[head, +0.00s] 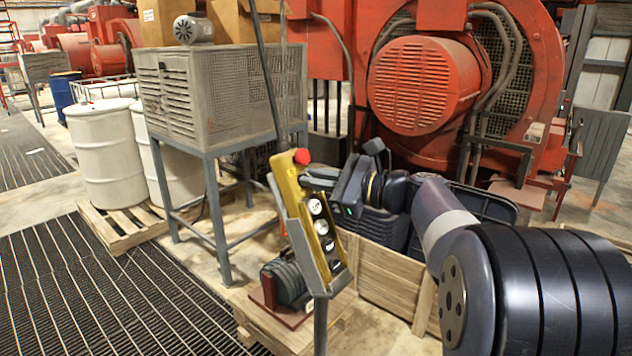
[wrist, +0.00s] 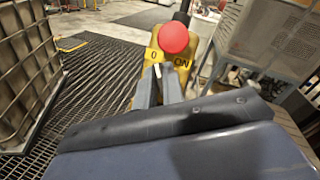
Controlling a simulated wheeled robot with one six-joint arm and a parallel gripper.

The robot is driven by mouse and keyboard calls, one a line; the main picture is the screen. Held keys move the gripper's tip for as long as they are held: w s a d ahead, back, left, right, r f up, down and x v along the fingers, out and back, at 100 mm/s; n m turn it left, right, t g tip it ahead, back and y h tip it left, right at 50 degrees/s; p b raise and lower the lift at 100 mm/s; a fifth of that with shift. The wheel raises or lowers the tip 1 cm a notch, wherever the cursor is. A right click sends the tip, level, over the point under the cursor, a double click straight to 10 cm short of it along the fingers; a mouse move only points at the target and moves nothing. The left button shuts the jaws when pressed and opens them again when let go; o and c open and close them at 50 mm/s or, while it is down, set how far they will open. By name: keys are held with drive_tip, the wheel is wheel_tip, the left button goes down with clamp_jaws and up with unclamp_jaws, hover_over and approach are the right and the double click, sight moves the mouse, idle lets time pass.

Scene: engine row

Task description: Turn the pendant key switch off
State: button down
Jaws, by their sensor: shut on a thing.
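The yellow pendant (head: 290,195) hangs on its cable in the middle of the head view, slightly tilted. A red mushroom button (head: 302,156) is near its top, and several round white buttons run down its face. In the wrist view the pendant's yellow face (wrist: 153,55) shows a "0" mark at left and an "ON" mark at right, below the red button. My gripper (wrist: 158,72) is at the face between these marks, shut on a small pale piece that appears to be the key (wrist: 157,71). The fingers hide most of the key switch, so I cannot tell its setting.
A grey vented cabinet (head: 220,100) on legs stands behind the pendant at left, beside white drums (head: 102,155) on a pallet. A wooden crate (head: 385,282) and a small motor (head: 283,283) sit below. A large red machine (head: 425,85) stands behind my arm.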

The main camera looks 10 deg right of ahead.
drive_tip(key=c, duration=1.5)
unclamp_jaws()
drive_tip(key=b+v, duration=0.1)
drive_tip(key=v, duration=0.9)
drive_tip(key=shift+s+d+b, duration=0.25)
drive_tip(key=shift+s+b, duration=0.05)
drive_tip(key=p+x, duration=0.1)
drive_tip(key=x, duration=1)
drive_tip(key=shift+d+p, duration=0.1)
drive_tip(key=shift+p, duration=0.25)
drive_tip(key=shift+m, duration=0.3)
drive_tip(key=shift+d, duration=0.1)
